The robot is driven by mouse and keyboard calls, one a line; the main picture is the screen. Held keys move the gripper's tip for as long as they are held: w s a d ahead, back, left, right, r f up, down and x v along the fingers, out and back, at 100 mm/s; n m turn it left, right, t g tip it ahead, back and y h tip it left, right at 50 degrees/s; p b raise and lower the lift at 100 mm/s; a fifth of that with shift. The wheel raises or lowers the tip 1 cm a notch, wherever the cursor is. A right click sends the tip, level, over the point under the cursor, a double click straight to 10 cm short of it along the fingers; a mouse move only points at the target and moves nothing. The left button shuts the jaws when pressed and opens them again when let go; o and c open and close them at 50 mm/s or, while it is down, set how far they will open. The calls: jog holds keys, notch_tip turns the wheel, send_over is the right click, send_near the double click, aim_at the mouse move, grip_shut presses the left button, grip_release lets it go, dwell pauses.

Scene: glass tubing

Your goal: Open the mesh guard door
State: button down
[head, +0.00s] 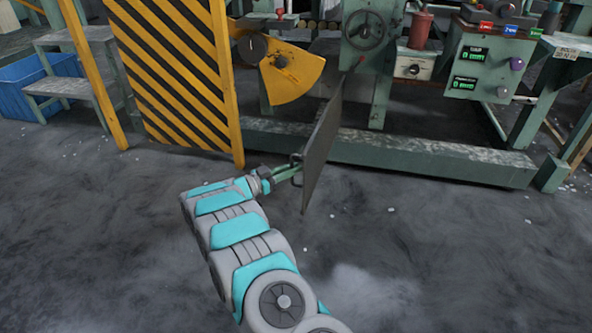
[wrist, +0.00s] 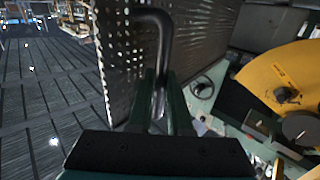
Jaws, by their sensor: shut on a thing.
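The mesh guard door (head: 322,147) is a dark panel, seen nearly edge-on in the head view, standing out from the green machine. In the wrist view its perforated face (wrist: 200,40) fills the upper middle. A dark bent bar handle (wrist: 155,20) is fixed to the door. My gripper (head: 290,172) is at the door's left side in the head view, and its fingers (wrist: 160,105) are shut on the handle's straight part. The handle's lower end is hidden between the fingers.
A yellow-and-black striped panel (head: 170,75) stands left of the door. A yellow guard (head: 292,75) and a handwheel (head: 365,30) are behind it. A green base beam (head: 430,160) runs along the floor. Grey floor (head: 430,240) is free at the front right.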

jog(key=c, duration=0.8)
grip_release()
jog(key=shift+c, duration=0.2)
jog(key=v, duration=0.7)
jog(key=shift+s+a+p, duration=0.2)
jog(key=shift+a+p, duration=0.05)
jog(key=shift+p, duration=0.1)
